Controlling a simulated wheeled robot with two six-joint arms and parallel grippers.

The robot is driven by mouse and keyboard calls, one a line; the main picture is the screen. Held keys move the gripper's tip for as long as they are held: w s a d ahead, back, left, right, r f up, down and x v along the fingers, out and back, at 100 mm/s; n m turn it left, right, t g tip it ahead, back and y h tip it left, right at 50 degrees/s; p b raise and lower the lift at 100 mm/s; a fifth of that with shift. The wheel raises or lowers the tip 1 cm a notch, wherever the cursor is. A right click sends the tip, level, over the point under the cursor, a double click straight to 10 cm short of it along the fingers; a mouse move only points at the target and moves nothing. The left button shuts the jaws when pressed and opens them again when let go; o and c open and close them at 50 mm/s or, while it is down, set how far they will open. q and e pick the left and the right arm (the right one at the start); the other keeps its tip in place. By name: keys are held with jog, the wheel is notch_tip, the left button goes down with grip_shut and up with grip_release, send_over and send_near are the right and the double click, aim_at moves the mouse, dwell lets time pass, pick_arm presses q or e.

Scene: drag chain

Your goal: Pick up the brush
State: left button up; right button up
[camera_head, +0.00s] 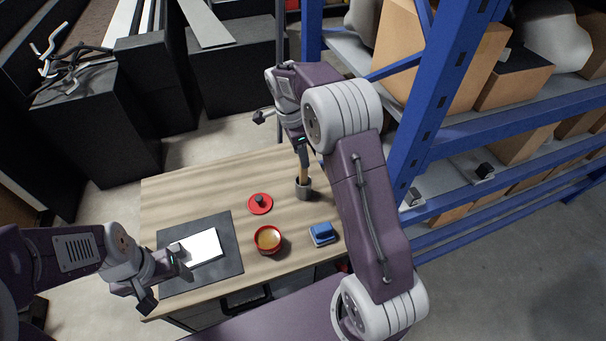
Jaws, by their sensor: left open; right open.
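The brush (304,174) appears as a slim wooden handle standing nearly upright in a small grey cup (303,192) at the right back of the wooden table (190,192). My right gripper (281,133) is open above the table's back right, its fingers spread apart. One finger overlaps the top of the brush in the picture; I cannot tell whether they touch. The brush's lower end is hidden in the cup. My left gripper (167,285) is open and empty over the dark mat (222,226) at the front left.
A white pad (205,247) lies on the mat. A red bowl (268,241), a red lid (260,204) with a dark knob and a blue object (322,233) are on the table. A blue shelf rack (428,130) with boxes stands close on the right.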

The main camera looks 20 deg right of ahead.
aim_at(303, 174)
jog(key=shift+s+d+f, duration=0.1)
jog(key=shift+d+f, duration=0.05)
jog(key=shift+f, duration=0.45)
jog(key=shift+s+d+f, duration=0.1)
jog(key=shift+f, duration=0.5)
jog(key=shift+w+d+f+p, duration=0.1)
jog(key=shift+w+f+p, duration=0.1)
jog(key=shift+f+p, duration=0.15)
jog(key=f, duration=0.1)
jog(key=f+p, duration=0.1)
jog(key=f, duration=0.2)
jog(key=shift+d, duration=0.25)
jog(key=shift+d+f, duration=0.1)
jog(key=shift+f, duration=0.35)
grip_shut()
